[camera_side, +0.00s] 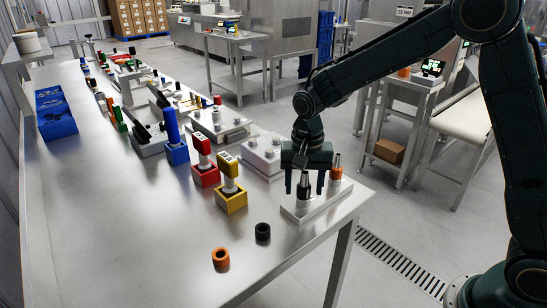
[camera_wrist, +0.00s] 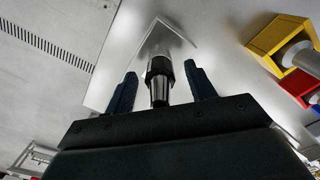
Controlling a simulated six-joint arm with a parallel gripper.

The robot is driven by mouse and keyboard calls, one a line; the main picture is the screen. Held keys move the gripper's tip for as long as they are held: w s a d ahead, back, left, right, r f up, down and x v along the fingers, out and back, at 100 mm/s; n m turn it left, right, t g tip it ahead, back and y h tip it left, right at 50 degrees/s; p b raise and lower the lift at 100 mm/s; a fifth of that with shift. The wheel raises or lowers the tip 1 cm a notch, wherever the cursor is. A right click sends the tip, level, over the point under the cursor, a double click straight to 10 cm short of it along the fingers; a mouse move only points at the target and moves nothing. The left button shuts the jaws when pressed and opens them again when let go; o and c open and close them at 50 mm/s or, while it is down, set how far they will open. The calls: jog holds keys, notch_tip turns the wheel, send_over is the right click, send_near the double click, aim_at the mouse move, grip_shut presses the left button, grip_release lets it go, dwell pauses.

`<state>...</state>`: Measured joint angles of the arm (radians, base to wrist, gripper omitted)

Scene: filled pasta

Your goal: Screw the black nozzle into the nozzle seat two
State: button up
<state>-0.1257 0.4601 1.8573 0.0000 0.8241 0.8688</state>
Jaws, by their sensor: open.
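The black nozzle (camera_side: 304,188) stands upright on a white block (camera_side: 322,208) at the table's near right corner. It has a metal tip and a dark lower part; it also shows in the wrist view (camera_wrist: 159,81). My gripper (camera_side: 304,192) points down over it, open, with one finger on each side. In the wrist view the fingers (camera_wrist: 161,83) stand apart from the nozzle with a gap on both sides. A grey block with round fittings (camera_side: 263,156) stands behind; I cannot tell which fitting is nozzle seat two.
A black ring (camera_side: 262,232) and an orange ring (camera_side: 221,258) lie on the front table. Yellow (camera_side: 231,197), red (camera_side: 205,168) and blue (camera_side: 176,145) holders stand left.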

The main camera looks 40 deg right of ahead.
jog(key=n, duration=0.4)
jog(key=shift+n, duration=0.3)
jog(key=n, duration=0.4)
jog(key=shift+c, duration=0.2)
jog(key=c, duration=1.1)
